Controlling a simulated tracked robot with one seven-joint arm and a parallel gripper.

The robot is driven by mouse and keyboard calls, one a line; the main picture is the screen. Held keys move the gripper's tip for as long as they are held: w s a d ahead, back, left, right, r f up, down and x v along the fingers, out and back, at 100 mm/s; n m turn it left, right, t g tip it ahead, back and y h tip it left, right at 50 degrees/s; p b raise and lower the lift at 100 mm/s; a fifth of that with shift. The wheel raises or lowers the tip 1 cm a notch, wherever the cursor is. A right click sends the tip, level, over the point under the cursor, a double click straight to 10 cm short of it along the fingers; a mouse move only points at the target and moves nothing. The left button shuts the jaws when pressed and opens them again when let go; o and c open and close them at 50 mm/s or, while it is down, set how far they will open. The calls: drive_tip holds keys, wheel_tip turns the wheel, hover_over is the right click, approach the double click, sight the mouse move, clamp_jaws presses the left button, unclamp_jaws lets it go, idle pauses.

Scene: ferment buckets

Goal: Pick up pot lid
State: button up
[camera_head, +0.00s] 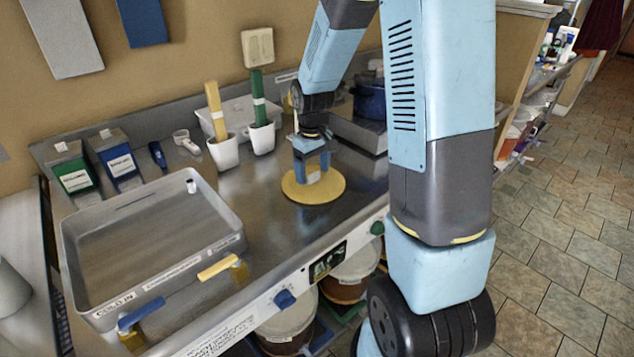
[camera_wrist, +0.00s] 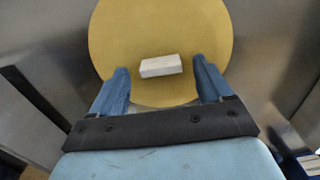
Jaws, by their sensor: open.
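The pot lid (camera_head: 301,192) is a flat yellow disc lying on the metal counter, with a pale block-shaped handle (camera_head: 313,177) on top. In the wrist view the lid (camera_wrist: 120,40) fills the upper middle, and its whitish handle (camera_wrist: 160,66) lies between my blue fingers, slightly tilted. My gripper (camera_head: 312,166) is above the lid, pointing down. In the wrist view my gripper (camera_wrist: 160,82) is open, with a gap on each side of the handle. Whether the fingertips touch the lid cannot be told.
A grey tray (camera_head: 215,206) takes up the left of the counter. White cups (camera_head: 223,153) with upright paddles stand behind the lid. A blue pot (camera_head: 369,100) sits at the back right, partly hidden by my arm. Bare counter (camera_head: 255,245) lies in front of the lid.

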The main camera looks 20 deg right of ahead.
drive_tip(key=shift+f, duration=0.55)
drive_tip(key=shift+c, duration=0.4)
drive_tip(key=c, duration=1.2)
drive_tip(key=shift+r, duration=0.55)
wheel_tip(320, 180, up, 3)
drive_tip(key=shift+s+d+f, duration=0.1)
drive_tip(key=shift+d+f, duration=0.05)
drive_tip(key=shift+f, duration=0.05)
drive_tip(key=s+d+r, duration=0.4)
drive_tip(key=s, duration=0.1)
drive_tip(key=s+d+r, duration=0.5)
drive_tip(key=shift+d+r, duration=0.2)
drive_tip(key=shift+d, duration=0.1)
